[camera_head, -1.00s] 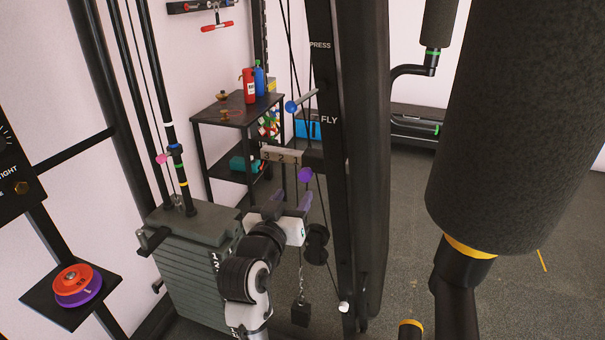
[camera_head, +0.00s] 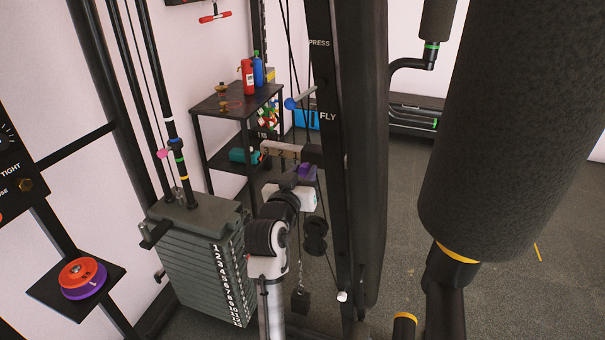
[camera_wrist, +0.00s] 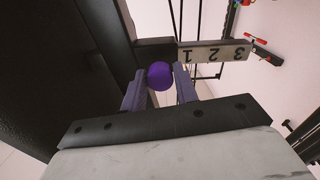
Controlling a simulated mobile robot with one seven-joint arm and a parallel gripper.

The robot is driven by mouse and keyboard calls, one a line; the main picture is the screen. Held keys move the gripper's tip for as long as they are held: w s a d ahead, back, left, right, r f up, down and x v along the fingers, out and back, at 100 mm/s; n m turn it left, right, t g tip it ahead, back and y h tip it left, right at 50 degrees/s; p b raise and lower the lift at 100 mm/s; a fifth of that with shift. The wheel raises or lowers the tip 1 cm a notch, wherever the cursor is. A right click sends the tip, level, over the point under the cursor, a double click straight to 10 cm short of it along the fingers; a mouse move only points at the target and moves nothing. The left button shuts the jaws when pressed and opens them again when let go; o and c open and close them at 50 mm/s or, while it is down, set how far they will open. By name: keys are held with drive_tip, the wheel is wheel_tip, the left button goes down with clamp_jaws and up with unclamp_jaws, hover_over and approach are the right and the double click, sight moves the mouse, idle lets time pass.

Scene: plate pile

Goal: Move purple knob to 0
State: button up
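The purple knob (camera_wrist: 160,76) is a small round ball in the wrist view, below a dark block at the left end of a pale scale bar (camera_wrist: 215,53) marked 1, 2, 3. The numbers appear upside down there; no 0 is visible. My gripper (camera_wrist: 160,82) is open, with one purple-grey finger on either side of the knob and small gaps seeming to remain. In the head view, the scale bar (camera_head: 281,149) is left of the black upright, and purple shows just below its right end, where knob and fingers are hard to separate.
A black upright (camera_head: 330,220) marked PRESS and FLY stands right of my gripper. A weight stack (camera_head: 200,265) is to the left, with hanging cables and a small dark weight (camera_head: 300,302) nearby. A shelf (camera_head: 225,104) with bottles stands behind. A large padded roller (camera_head: 500,140) fills the right.

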clamp_jaws()
drive_tip(key=shift+x, duration=1.25)
drive_tip(key=shift+r, duration=0.1)
drive_tip(key=shift+o, duration=1.6)
unclamp_jaws()
drive_tip(key=shift+o, duration=0.9)
drive_tip(key=b+v, duration=0.4)
drive_tip(key=v, duration=0.9)
drive_tip(key=shift+s, duration=0.35)
